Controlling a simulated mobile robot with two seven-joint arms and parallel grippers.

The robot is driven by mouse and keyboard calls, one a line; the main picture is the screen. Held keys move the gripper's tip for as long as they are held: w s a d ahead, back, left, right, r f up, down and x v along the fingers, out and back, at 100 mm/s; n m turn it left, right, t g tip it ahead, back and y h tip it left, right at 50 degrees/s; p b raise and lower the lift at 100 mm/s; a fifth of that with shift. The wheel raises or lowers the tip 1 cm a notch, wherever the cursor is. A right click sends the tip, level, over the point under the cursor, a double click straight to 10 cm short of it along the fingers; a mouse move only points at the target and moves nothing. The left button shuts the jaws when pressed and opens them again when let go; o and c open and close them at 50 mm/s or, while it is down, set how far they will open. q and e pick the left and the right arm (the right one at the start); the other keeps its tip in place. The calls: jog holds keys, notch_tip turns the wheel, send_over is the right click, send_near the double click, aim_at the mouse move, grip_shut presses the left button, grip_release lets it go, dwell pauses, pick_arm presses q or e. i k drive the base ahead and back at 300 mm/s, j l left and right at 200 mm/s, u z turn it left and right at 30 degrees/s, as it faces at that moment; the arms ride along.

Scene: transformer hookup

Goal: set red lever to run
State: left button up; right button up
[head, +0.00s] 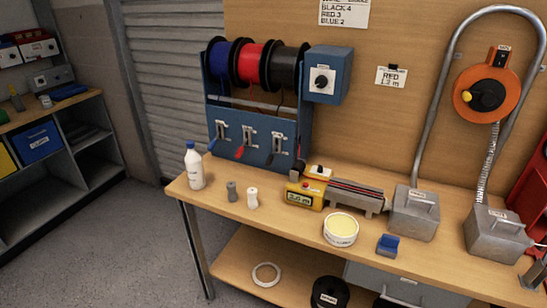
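The red lever (240,152) is on the front panel of a blue wire rack (257,155) at the back of the bench. Its red handle points down, below a grey metal plate. A lever with a blue handle (212,144) is to its left, and another lever plate (278,144) is to its right. Any run marking is too small to read. Blue (219,62), red (252,64) and black (286,67) wire spools sit on top of the rack. Neither gripper is in view.
On the bench stand a white bottle (194,167), small grey (231,191) and white (252,197) bottles, a yellow length meter (304,194), a round tub (341,229), a blue block (388,245) and grey metal boxes (414,214). A blue box with a knob (328,74) adjoins the spools.

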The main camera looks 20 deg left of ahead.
aim_at(240, 152)
jog(key=i+j+z, duration=0.2)
jog(key=j, duration=1.3)
jog(key=j+z, duration=0.25)
jog(key=j, duration=1.3)
jog(key=i, duration=0.05)
